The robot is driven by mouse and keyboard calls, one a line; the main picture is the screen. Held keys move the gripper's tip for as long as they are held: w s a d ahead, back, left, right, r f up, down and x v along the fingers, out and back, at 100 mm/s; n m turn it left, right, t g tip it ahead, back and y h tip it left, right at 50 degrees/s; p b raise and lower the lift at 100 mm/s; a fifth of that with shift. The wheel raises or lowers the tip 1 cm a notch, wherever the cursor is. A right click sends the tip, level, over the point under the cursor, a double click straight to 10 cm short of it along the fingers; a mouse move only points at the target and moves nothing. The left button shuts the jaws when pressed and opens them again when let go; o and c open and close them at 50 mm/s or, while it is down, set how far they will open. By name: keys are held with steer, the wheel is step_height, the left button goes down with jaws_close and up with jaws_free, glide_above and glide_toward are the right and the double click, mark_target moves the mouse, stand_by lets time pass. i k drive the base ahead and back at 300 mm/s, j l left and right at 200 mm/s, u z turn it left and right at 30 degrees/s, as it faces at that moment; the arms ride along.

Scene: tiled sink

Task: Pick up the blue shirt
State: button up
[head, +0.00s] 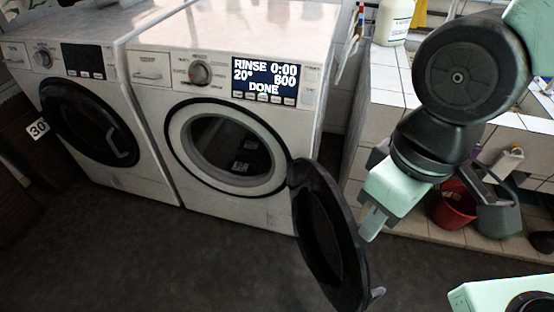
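No blue shirt shows clearly. The front-loading washing machine (232,80) in the middle has its round door (328,235) swung wide open to the right. Inside its drum opening (225,145) it is dark, with small pale patches low on the right; I cannot tell whether cloth lies there. My gripper (374,222) is at the right, pointing down and left, in front of the tiled sink and just right of the open door. Nothing is visibly held. The angle does not show whether its fingers are apart.
A second washer (85,110) with a closed door stands at the left, beside dark baskets (30,145). A red bucket (453,205) sits under the tiled counter (380,100), which bears a white bottle (394,22). The floor (170,250) before the washers is clear.

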mark_target(246, 165)
steer(key=i+j+z, duration=0.1)
steer(key=j+z, duration=1.15)
steer(key=j, duration=0.45)
steer(key=k+j+z, duration=0.15)
steer(key=j, duration=0.7)
steer(key=k+j+z, duration=0.15)
steer(key=j, duration=0.25)
steer(key=k+j, duration=0.1)
steer(key=j, duration=0.3)
steer(key=k+j+z, duration=0.15)
steer(key=j, duration=0.25)
steer(key=i+j, duration=0.1)
steer(key=j, duration=0.3)
steer(key=i+j, duration=0.1)
steer(key=j, duration=0.3)
